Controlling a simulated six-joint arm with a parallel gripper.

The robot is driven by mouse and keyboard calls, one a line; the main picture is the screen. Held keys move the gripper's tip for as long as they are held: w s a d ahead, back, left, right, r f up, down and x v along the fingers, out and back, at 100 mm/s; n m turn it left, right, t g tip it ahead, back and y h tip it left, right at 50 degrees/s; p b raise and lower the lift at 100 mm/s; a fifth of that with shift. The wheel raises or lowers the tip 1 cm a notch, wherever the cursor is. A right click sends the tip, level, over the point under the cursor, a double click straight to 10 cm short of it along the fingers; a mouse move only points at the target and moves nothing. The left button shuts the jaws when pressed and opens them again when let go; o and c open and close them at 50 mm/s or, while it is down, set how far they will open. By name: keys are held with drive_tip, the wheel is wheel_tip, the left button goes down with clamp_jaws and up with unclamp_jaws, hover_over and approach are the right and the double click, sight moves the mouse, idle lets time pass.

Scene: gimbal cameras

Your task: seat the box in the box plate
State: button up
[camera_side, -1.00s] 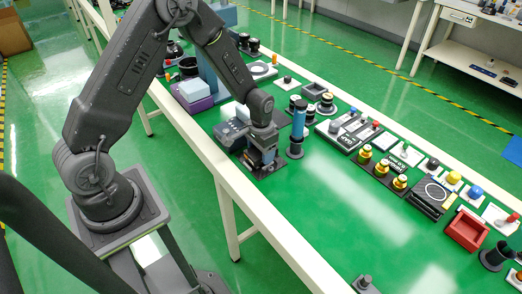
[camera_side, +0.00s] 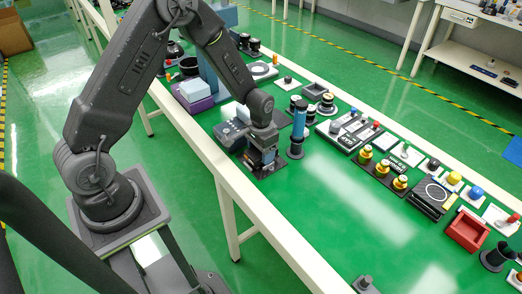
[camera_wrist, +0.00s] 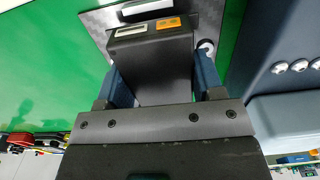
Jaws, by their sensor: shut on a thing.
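The box (camera_wrist: 152,75) is dark grey, with a pale label and an orange label on its end face. In the wrist view it sits between the two blue finger pads of my gripper (camera_wrist: 161,72), which is shut on it. The box plate (camera_wrist: 211,17) is a grey metallic plate beyond the box, partly hidden by it. In the side view my gripper (camera_side: 262,160) is low over the box plate (camera_side: 270,172) near the bench's front edge. Whether the box is fully down in the plate cannot be told.
A dark blue-grey device (camera_side: 229,133) stands close on the left of my gripper in the side view. A blue cylinder on a dark stand (camera_side: 298,128) is close on the right. The green bench top (camera_side: 330,205) is clear to the front right.

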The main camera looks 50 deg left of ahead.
drive_tip(key=shift+f, duration=0.4)
drive_tip(key=shift+r, duration=0.15)
drive_tip(key=shift+r, duration=0.3)
idle(0.3)
drive_tip(key=shift+w+d, duration=0.1)
idle(0.4)
drive_tip(key=shift+f, duration=0.45)
idle(0.9)
drive_tip(key=shift+r, duration=0.15)
